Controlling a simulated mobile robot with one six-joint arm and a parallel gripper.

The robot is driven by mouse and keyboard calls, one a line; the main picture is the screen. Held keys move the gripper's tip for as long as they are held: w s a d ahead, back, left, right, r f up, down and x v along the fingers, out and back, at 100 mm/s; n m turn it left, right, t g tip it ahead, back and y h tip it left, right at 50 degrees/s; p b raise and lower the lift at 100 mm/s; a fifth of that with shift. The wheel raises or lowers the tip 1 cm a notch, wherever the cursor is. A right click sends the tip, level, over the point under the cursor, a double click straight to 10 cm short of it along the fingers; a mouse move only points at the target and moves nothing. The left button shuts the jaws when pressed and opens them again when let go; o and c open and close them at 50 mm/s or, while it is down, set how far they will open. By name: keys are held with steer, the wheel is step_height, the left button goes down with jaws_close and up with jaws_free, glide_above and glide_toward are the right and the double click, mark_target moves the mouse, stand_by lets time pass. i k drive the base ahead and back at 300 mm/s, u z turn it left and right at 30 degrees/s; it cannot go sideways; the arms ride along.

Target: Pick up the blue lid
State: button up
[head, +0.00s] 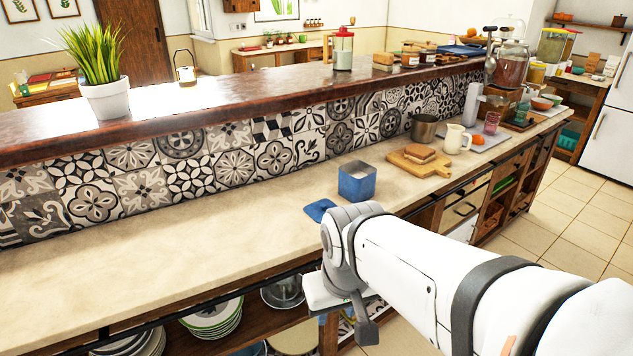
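The blue lid (318,209) lies flat on the pale countertop, its right edge close to my arm's end. A blue open-topped square container (357,185) stands upright just behind and to the right of the lid. My gripper (340,294) is at the end of my white arm, in front of the lid and by the counter's front edge. The lid appears to rest on the counter, apart from the container.
A wooden board (418,161) with bread, a metal pot (424,128) and a white pitcher (457,139) stand further right. A raised ledge (220,98) with a tiled wall runs behind the counter. Plates (213,318) sit on the shelf below. The left countertop is clear.

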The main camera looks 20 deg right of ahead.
mark_target(316, 211)
steer(key=z, duration=0.05)
steer(key=i, duration=1)
steer(key=z, duration=0.05)
